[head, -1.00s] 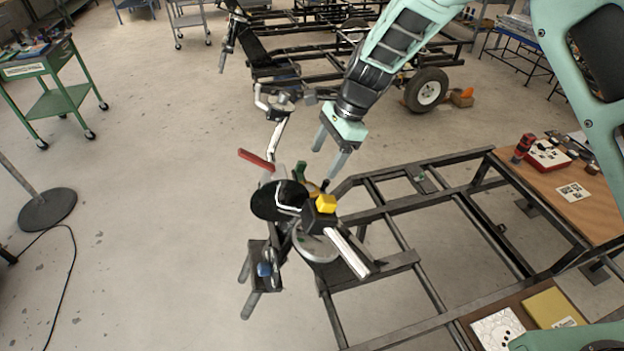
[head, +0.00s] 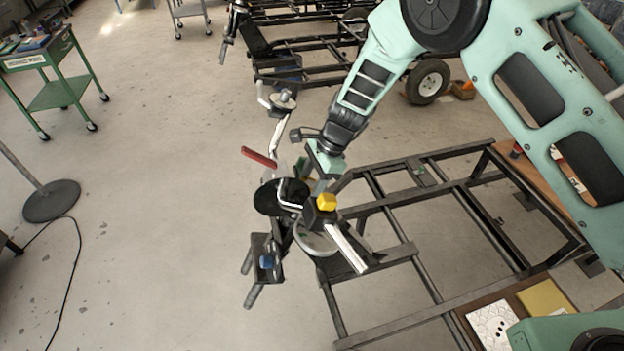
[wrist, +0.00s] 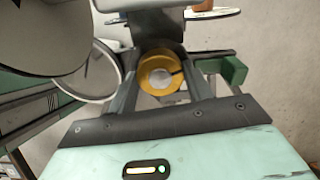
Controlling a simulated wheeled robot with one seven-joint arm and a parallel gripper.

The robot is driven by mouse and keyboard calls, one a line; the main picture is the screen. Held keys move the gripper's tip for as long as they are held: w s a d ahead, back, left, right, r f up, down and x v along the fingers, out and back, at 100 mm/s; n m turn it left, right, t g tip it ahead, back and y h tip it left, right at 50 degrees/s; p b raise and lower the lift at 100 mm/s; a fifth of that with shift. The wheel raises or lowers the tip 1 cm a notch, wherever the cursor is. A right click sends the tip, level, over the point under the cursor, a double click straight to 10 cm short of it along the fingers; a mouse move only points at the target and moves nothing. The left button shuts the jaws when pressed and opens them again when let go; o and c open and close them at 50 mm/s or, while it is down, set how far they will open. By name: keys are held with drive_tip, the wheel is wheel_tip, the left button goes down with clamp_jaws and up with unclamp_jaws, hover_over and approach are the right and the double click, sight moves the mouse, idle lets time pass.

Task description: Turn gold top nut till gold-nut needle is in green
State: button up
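The gold nut (wrist: 149,83) is a round gold ring with a pale centre and a dark mark on its right side, in the wrist view. My gripper (wrist: 160,82) is open, with one finger on each side of the nut and narrow gaps showing; contact cannot be told. In the head view my gripper (head: 320,186) points down behind a yellow block (head: 326,201) on a dark piece, which hides the fingertips. Large pale round faces (wrist: 40,30) stand at the left in the wrist view, with a dark needle-like line on one. No needle in a green zone can be made out.
A red-handled lever (head: 259,157) and a dark disc (head: 278,197) are left of my gripper. A green block (wrist: 234,71) is close beside the right finger. A silver bar (head: 346,247) juts toward the front. The black frame (head: 415,250) spreads right; open floor lies left.

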drive_tip(key=c, duration=0.4)
drive_tip(key=shift+o, duration=0.2)
drive_tip(key=n+b, duration=0.2)
drive_tip(key=b, duration=0.1)
drive_tip(key=shift+f+n, duration=0.2)
drive_tip(key=shift+n, duration=0.2)
drive_tip(key=n+b, duration=0.3)
drive_tip(key=shift+n, duration=0.3)
drive_tip(key=n+b, duration=0.3)
drive_tip(key=n, duration=0.1)
drive_tip(key=shift+d, duration=0.1)
drive_tip(key=shift+r+n+b, duration=0.2)
drive_tip(key=shift+n+b, duration=0.95)
drive_tip(key=shift+n, duration=0.65)
